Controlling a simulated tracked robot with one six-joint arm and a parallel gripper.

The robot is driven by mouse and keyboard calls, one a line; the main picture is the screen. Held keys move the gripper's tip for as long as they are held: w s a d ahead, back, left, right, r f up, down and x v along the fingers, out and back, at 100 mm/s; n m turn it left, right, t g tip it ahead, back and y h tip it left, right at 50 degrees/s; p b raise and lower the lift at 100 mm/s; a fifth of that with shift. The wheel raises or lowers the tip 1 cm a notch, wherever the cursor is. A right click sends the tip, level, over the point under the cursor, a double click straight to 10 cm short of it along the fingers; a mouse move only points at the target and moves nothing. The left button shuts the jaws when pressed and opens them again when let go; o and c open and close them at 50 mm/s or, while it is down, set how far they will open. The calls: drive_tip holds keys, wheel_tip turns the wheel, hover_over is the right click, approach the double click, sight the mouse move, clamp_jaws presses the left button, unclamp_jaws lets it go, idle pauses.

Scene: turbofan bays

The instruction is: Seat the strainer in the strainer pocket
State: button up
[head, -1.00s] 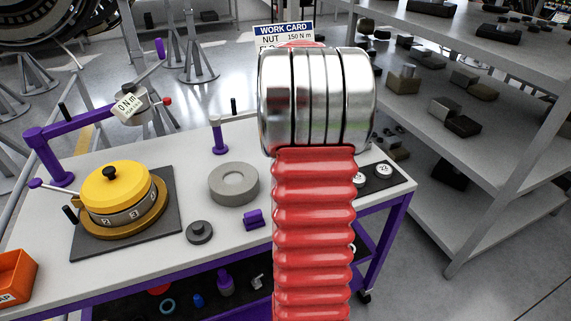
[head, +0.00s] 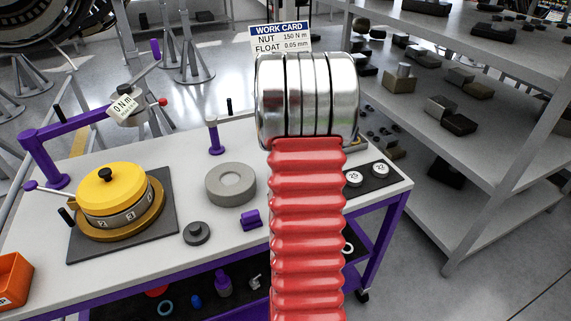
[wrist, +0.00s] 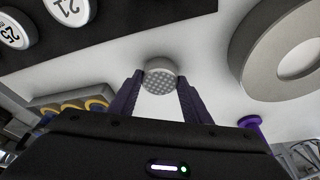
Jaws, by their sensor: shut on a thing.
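My gripper (wrist: 160,90) has its two dark purple fingers closed on the strainer (wrist: 160,80), a small pale grey round piece with a dotted, perforated face, in the wrist view. The strainer sits between the fingertips, in front of the pale bench top; I cannot tell its height above it. In the head view my arm hides the gripper and strainer. A thick grey ring with a round recess (head: 213,190) lies on the bench, and also shows at the upper right of the wrist view (wrist: 243,50). I cannot tell whether it is the strainer pocket.
A yellow-topped dial unit (head: 110,187) stands on a dark mat at left. A dark knob (head: 196,233) and a purple block (head: 250,219) lie nearer the front edge. Numbered discs (head: 380,169) lie on a black strip at right.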

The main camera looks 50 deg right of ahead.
drive_tip(key=shift+f, duration=0.2)
drive_tip(key=o, duration=1.1)
drive_tip(key=shift+o, duration=0.2)
drive_tip(key=v, duration=1.2)
